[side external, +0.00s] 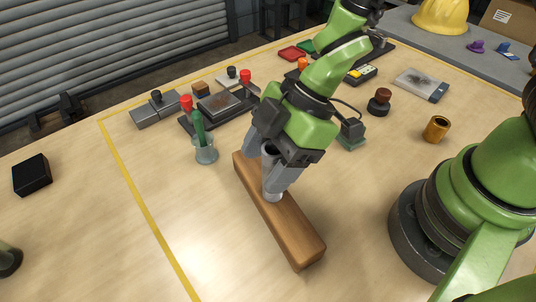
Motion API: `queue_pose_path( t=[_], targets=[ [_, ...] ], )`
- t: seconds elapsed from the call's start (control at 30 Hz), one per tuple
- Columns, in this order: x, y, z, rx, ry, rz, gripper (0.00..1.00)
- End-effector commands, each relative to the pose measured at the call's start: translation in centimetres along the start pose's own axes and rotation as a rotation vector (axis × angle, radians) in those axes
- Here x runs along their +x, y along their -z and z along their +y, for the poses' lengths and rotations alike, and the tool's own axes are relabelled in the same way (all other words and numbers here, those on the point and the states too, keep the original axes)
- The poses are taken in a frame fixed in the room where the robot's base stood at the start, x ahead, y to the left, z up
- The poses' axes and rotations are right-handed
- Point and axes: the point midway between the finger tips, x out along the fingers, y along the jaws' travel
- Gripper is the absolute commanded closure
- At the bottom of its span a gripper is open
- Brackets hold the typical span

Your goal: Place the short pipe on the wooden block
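The wooden block (300,238) is a long brown bar lying on the table, running from below my gripper toward the front right. My gripper (268,175) points down over the far half of the block. A short grey pipe (272,194) stands roughly upright between its fingers, partly hidden by them. The fingers appear closed on the pipe. The pipe's lower end is at the block's top face; whether it touches or hovers just above is hard to tell.
A dark fixture with red knobs (218,105) lies behind. A brass ring (437,129) and a dark knob (379,102) are to the right. A black box (32,175) sits far left.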

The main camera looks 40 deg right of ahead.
Motion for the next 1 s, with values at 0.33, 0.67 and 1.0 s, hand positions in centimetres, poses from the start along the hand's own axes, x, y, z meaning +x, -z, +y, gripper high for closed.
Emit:
queue_pose_path(
  t=[0.33, 0.67, 1.0],
  targets=[
    [-1.1, 0.3, 0.1, -0.001, -0.003, 0.004, 0.40],
    [-6.3, 0.2, 0.1, -0.003, -0.007, 0.004, 0.40],
    [-11.3, 0.3, 0.1, -0.004, -0.007, 0.007, 0.40]
  ],
)
